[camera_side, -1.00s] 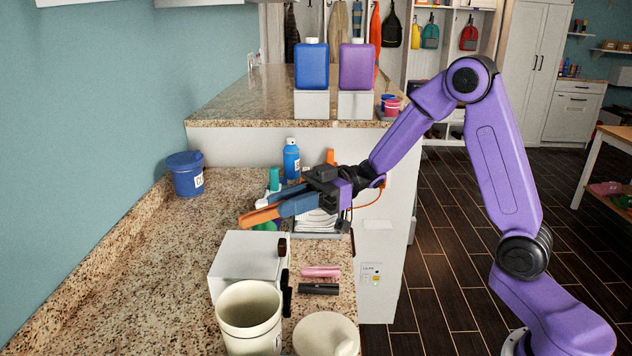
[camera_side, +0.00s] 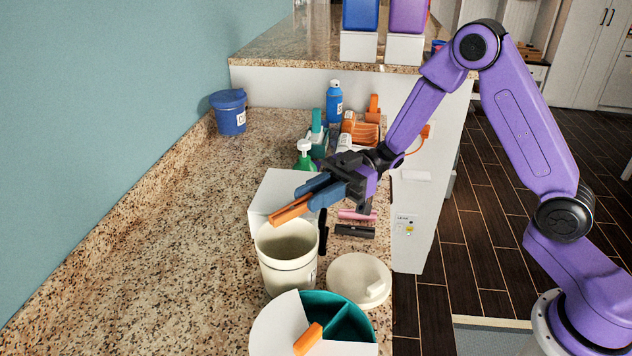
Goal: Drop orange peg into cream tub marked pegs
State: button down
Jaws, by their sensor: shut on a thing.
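My gripper (camera_side: 308,195) is shut on the orange peg (camera_side: 288,210). The peg sticks out past the blue fingers toward the lower left, tilted slightly down. In the picture it shows just above the back rim of the cream tub (camera_side: 288,265). The exact height gap is hard to tell. The tub stands upright and open on the counter. Its inside shows no peg, though its floor is partly hidden. Any marking on its label is too small to read.
A round cream lid (camera_side: 350,278) lies right of the tub. A white box (camera_side: 272,192) stands behind it. A round teal-lined container (camera_side: 335,318) with an orange piece (camera_side: 308,340) is in front. Bottles, including a green one (camera_side: 304,158), stand farther back. The counter's left side (camera_side: 150,230) is clear.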

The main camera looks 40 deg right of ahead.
jog(key=shift+f, duration=2.15)
jog(key=c, duration=0.9)
grip_release()
jog(key=shift+o, duration=0.2)
jog(key=w+d, duration=0.1)
jog(key=d, duration=1.6)
jog(key=shift+w+d, duration=0.2)
jog(key=shift+w, duration=0.1)
